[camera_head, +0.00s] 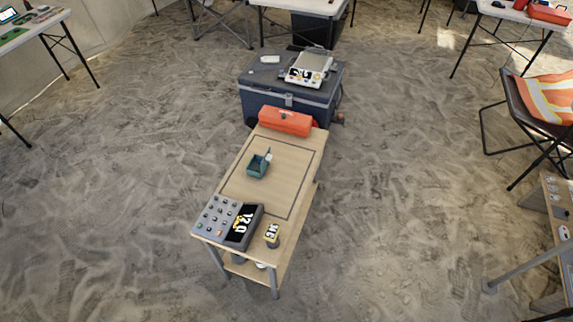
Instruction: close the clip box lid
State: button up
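A small teal box (257,167), which looks like the clip box, sits on the wooden table (285,165), left of the middle of its top. A teal flap stands up at its back right side, so the lid looks open. A small pale patch shows at its upper right edge; it is too small to make out. My gripper is not in view.
An orange-red case (286,121) lies at the table's far end. A grey keypad panel (216,217), a dark display unit (245,226) and a small yellow-black item (272,235) fill the near end. A dark blue chest (288,97) stands behind. The sandy floor (400,200) to the right is open.

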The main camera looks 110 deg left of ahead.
aim_at(267, 156)
jog(key=z, duration=0.1)
jog(key=i, duration=0.45)
jog(key=u, duration=4)
